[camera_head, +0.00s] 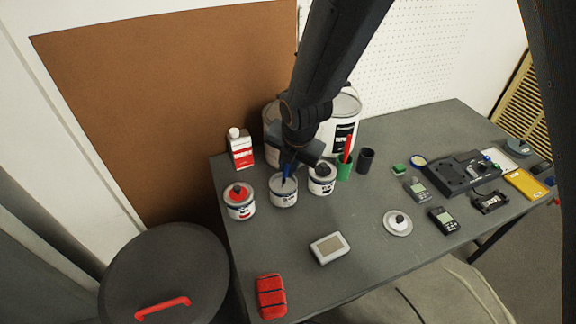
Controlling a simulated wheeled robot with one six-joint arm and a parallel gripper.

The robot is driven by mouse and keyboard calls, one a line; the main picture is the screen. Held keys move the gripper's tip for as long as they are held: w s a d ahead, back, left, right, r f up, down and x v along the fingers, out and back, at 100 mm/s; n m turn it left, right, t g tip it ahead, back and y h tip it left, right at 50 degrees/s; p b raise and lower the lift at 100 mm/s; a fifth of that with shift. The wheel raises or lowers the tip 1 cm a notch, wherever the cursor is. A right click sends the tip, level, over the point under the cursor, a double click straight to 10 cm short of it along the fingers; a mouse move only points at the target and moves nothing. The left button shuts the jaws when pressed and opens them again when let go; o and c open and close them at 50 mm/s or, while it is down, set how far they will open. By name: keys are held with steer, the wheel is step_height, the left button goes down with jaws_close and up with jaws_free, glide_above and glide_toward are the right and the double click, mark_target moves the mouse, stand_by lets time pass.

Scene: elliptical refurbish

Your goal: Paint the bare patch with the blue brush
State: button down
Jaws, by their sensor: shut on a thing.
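My gripper (289,160) points down over the open middle paint can (284,197) and is shut on the blue brush (286,172). The brush's lower end is at or inside the can's mouth; I cannot tell whether it touches paint. My arm partly hides the brush. A light grey rounded casing (316,255) with a tan rectangle (331,246) on top lies in front of the cans. That rectangle may be the bare patch, but I cannot tell for sure.
A red-topped can (239,202) and a black-topped can (322,179) flank the middle can. A lid (398,222), red block (270,296) and electronics (455,172) lie on the table (365,270).

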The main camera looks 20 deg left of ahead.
steer(key=shift+r+p, duration=1.85)
steer(key=shift+r, duration=1.6)
